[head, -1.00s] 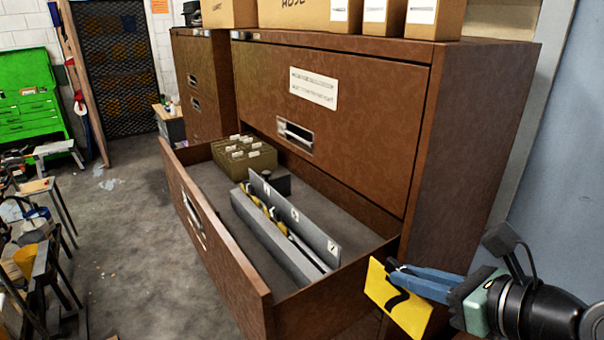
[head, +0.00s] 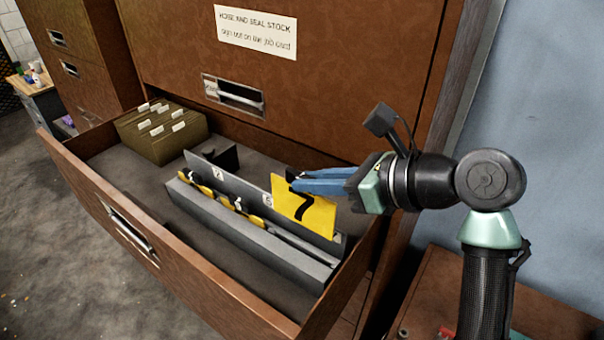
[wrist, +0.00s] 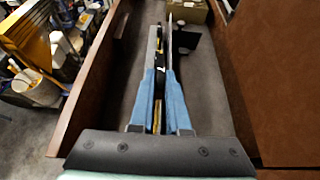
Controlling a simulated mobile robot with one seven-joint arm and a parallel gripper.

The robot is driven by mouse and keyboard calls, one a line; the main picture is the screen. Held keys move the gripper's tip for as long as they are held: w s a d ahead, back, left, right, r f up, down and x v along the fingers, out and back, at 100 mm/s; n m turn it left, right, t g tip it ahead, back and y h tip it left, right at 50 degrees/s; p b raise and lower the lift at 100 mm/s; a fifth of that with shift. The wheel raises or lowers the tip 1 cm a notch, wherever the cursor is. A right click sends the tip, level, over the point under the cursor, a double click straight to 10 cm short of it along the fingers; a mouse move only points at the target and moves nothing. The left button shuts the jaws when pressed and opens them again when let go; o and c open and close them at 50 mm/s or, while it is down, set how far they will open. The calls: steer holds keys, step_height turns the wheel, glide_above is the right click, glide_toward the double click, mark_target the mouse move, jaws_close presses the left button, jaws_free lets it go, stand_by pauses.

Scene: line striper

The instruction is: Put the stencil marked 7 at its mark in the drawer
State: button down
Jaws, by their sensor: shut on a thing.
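The yellow stencil (head: 312,216) with a black 7 is held upright in my gripper (head: 293,181), whose blue fingers are shut on its upper part. In the wrist view its thin yellow edge (wrist: 156,118) shows between the fingers (wrist: 160,80). The open drawer (head: 185,275) holds a long grey rack (head: 255,250) with a marked back plate (head: 235,182). The stencil hangs at the rack's right part, in front of the back plate, and hides part of it. A label reading 5 (head: 267,199) shows just left of it. The mark for 7 does not show now. I cannot tell whether the stencil touches the rack.
Other yellow stencils (head: 228,203) stand in the rack's left part. Olive file folders (head: 160,133) with white tabs and a dark block (head: 222,157) are farther back in the drawer. The cabinet front (head: 310,100) rises close behind; the drawer's front wall is nearer me.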

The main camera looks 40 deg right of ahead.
mark_target(311, 227)
steer(key=shift+s+f+b, duration=0.1)
steer(key=shift+f+b, duration=0.2)
steer(key=shift+f, duration=0.05)
steer(key=shift+w+f+b, duration=0.2)
steer(key=shift+f+b, duration=0.85)
steer(key=shift+b, duration=0.15)
step_height(311, 227, down, 3)
steer(key=b, duration=0.3)
steer(key=shift+r+b, duration=0.15)
steer(key=shift+b, duration=0.25)
steer(key=shift+p, duration=0.85)
steer(key=shift+s+f+p, duration=0.1)
steer(key=shift+f+p, duration=0.45)
steer(key=shift+f, duration=1.85)
stand_by(0.5)
steer(key=shift+p, duration=0.75)
stand_by(0.3)
steer(key=shift+f, duration=0.35)
stand_by(0.4)
